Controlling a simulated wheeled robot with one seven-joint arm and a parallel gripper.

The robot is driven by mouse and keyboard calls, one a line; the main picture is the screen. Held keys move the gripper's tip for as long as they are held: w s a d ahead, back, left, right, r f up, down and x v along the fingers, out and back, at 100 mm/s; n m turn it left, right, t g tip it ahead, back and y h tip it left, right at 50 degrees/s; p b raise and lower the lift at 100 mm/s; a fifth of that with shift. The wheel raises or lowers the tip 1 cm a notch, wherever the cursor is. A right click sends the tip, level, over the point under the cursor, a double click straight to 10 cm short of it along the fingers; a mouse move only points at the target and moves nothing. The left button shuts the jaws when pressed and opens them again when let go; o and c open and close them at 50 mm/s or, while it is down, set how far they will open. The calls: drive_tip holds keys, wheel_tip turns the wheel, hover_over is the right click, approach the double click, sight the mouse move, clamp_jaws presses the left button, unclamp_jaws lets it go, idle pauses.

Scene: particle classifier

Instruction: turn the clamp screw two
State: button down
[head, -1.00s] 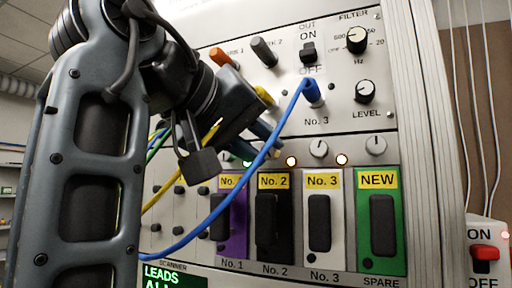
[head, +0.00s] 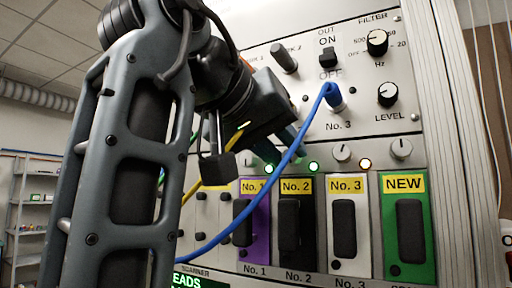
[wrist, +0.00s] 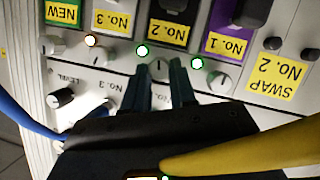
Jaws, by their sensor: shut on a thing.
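Clamp screw two (wrist: 160,67) is a small grey knob above the black No. 2 module (wrist: 171,31) in the wrist view, which shows the panel upside down. My gripper (wrist: 162,72) has one dark finger on each side of this knob and is shut on it. In the head view my gripper (head: 291,150) reaches the panel above the black No. 2 module (head: 297,252), and the screw is hidden behind it. The lamp of No. 2 (head: 313,166) is green.
Clamp screws one (wrist: 220,82) and three (head: 342,151) stand on either side. The No. 1 lamp (head: 269,168) is green, the No. 3 lamp (head: 365,163) orange. A blue cable (head: 283,166) loops in front, and a yellow cable (wrist: 245,150) crosses close to my wrist.

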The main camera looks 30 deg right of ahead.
drive_tip(key=c, duration=0.9)
unclamp_jaws()
drive_tip(key=shift+a, duration=0.1)
drive_tip(key=b+v, duration=0.1)
drive_tip(key=v, duration=0.6)
drive_tip(key=shift+s+a+r, duration=0.1)
drive_tip(key=shift+s+a, duration=0.05)
drive_tip(key=shift+a, duration=0.1)
drive_tip(key=shift+s, duration=0.1)
